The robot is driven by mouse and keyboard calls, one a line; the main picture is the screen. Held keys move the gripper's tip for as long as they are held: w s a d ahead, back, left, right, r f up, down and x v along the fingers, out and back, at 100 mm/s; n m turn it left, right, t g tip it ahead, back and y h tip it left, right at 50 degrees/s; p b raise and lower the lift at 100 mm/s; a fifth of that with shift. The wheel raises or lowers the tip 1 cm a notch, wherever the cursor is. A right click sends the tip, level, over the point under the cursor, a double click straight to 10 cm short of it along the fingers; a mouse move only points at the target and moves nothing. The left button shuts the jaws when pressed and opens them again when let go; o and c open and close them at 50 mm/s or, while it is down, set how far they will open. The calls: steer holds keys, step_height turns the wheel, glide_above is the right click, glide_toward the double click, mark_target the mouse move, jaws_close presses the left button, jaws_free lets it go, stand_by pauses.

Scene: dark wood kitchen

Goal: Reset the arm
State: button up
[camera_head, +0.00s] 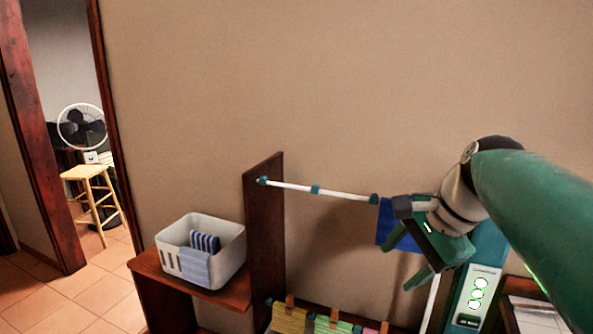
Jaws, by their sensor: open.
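My arm comes in from the right edge, green and dark, and bends down at its wrist. My gripper (411,246) is at its end, right of the picture's middle, in front of a rack with a white rail. The jaws are open, with one green finger pointing down to the left. I see nothing held between them. A blue cloth (388,229) shows just behind the gripper, and it is partly hidden. I cannot tell if the gripper touches it.
A white basket (201,251) with striped cloths stands on a brown wooden shelf (228,294). The white rail (340,193) runs from an upright wooden panel (265,230). Colourful cloths (318,323) hang below. A doorway at left shows a stool (92,190) and a fan (82,128).

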steer(key=s+a+f+n+t+h, duration=0.1)
steer(key=s+f+n+h, duration=0.3)
steer(key=s+f+n, duration=0.8)
steer(key=shift+s+a+f+n+t, duration=0.4)
steer(key=shift+f+n+t, duration=0.1)
steer(key=shift+f+n, duration=0.2)
